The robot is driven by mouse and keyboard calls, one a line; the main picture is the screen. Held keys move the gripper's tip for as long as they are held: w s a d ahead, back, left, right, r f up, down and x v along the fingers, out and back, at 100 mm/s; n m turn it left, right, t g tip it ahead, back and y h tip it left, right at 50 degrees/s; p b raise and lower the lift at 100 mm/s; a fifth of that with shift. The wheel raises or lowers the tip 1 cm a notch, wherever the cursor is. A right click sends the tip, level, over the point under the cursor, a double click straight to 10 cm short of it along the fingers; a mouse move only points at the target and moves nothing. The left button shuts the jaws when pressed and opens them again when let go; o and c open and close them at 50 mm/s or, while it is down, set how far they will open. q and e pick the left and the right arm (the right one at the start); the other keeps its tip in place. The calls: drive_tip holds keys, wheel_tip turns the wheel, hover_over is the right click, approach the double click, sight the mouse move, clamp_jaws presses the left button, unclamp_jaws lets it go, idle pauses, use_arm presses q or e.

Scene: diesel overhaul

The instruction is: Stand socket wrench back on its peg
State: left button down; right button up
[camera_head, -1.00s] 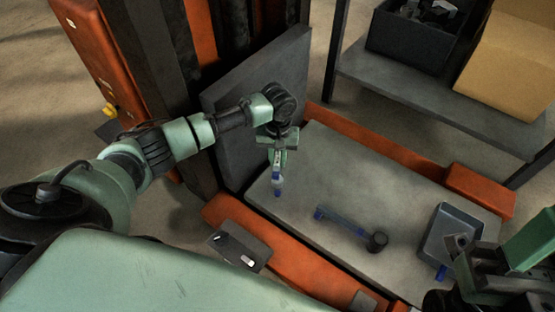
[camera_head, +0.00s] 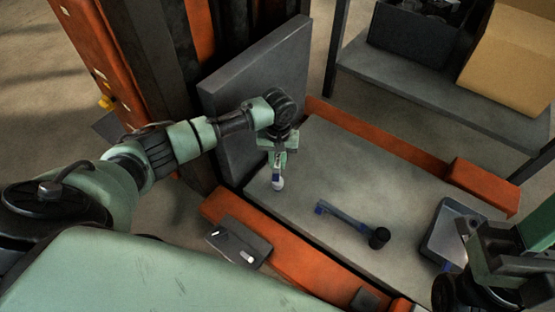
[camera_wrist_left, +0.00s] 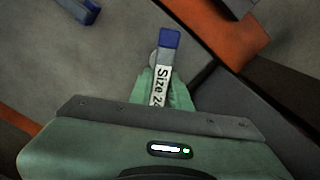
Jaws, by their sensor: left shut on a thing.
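My left gripper (camera_head: 279,158) is shut on a slim tool (camera_wrist_left: 160,70) with a blue end and a white label reading "Size 24"; I take it to be the socket wrench. In the head view its blue and pale lower end (camera_head: 277,183) hangs over the left end of the grey platform (camera_head: 330,165). Whether it touches the platform is unclear. I cannot make out a peg. My right gripper (camera_head: 468,240) is by the grey tray at the lower right, its fingers unclear.
Another tool (camera_head: 350,218) with a blue-tipped handle and black round head lies on the platform. A grey tray (camera_head: 437,236) stands at the right. Orange rails (camera_head: 385,146) edge the platform, and a dark upright panel (camera_head: 250,85) stands at its left.

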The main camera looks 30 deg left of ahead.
use_arm(q)
drive_tip(key=shift+f, duration=0.15)
idle(0.5)
drive_tip(key=shift+f, duration=0.95)
drive_tip(key=c, duration=1.3)
unclamp_jaws()
drive_tip(key=o, duration=0.6)
